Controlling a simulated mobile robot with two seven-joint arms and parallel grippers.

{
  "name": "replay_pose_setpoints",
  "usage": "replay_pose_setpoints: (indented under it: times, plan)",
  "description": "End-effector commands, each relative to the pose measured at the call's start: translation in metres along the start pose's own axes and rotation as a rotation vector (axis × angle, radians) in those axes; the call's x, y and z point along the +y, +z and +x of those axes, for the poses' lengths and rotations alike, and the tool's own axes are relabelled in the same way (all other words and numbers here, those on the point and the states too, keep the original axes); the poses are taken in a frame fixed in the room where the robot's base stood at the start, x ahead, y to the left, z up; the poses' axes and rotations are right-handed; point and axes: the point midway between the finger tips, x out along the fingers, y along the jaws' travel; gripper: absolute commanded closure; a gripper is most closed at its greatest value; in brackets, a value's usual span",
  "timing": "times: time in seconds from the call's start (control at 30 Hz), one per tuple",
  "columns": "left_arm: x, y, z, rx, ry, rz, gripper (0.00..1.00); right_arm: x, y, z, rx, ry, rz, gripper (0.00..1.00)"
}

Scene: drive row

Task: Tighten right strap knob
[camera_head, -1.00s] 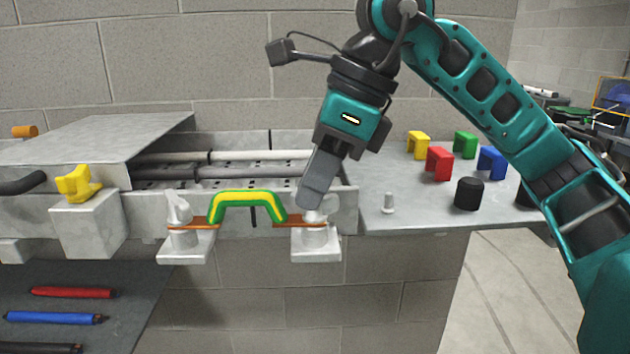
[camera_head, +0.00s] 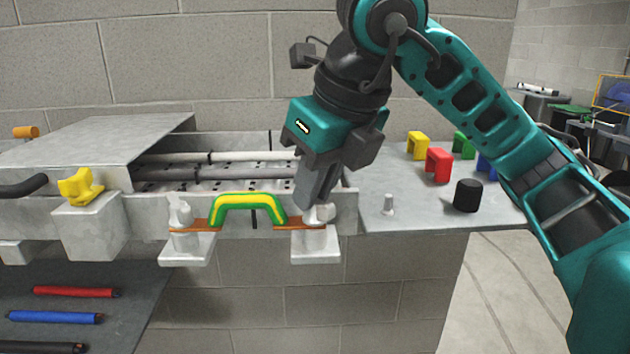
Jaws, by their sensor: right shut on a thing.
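The right strap knob (camera_head: 321,214) is a white knob on a white post (camera_head: 314,240) at the front of the metal tray, at the right end of an orange strap (camera_head: 290,223). My right gripper (camera_head: 314,207) comes down from above and is shut on this knob; the fingers hide part of it. The left strap knob (camera_head: 179,212) stands on its own white post at the strap's left end. A green and yellow handle (camera_head: 247,199) bridges the strap between the two posts. My left gripper is not in view.
A yellow knob (camera_head: 80,186) sits on a grey block at the left. Red and blue rods lie lower left.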

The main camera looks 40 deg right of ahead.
Motion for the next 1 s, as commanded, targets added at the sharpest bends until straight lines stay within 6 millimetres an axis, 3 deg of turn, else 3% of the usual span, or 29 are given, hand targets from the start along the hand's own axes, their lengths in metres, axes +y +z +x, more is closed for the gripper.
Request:
replay_pose_setpoints:
  times: [0.57,0.6,0.8,0.87,1.0]
  plan:
    - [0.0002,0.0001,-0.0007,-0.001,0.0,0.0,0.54,-0.0005,0.0005,-0.0006,-0.002,-0.015,0.038,1.0]
    - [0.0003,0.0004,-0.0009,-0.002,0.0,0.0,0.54,-0.0005,0.0005,-0.0006,-0.002,-0.015,0.038,0.85]
    - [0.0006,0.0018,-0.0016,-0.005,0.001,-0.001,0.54,-0.0003,0.0003,-0.0004,-0.001,-0.014,0.036,0.66]
    - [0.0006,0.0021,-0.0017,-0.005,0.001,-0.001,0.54,-0.0003,0.0003,-0.0004,-0.001,-0.014,0.035,0.61]
    - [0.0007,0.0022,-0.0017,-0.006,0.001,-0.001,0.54,-0.0002,0.0001,-0.0003,0.0,-0.014,0.034,0.61]
